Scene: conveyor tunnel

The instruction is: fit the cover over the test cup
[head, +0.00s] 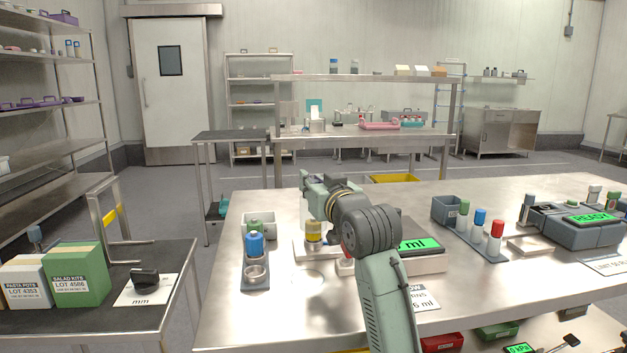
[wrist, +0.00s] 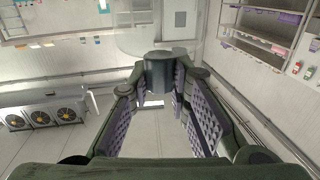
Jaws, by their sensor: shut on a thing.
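My gripper (head: 312,186) is above the steel table, left of the middle. In the wrist view my gripper (wrist: 160,88) is shut on a dark grey-green round piece (wrist: 160,72), held at the fingertips. It looks like the cover, but I cannot be sure. In the head view my arm hides most of what I hold. A small yellow cup-like vessel (head: 314,232) stands upright on a steel plate below my wrist. It may be the test cup. The held piece is apart from it.
A green "ml" display (head: 418,244) is right of my arm. A rack with blue and green capped bottles (head: 254,243) stands left. Capped vials in a tray (head: 482,233) and a "READY" machine (head: 580,226) stand right. The table's front left is mostly clear.

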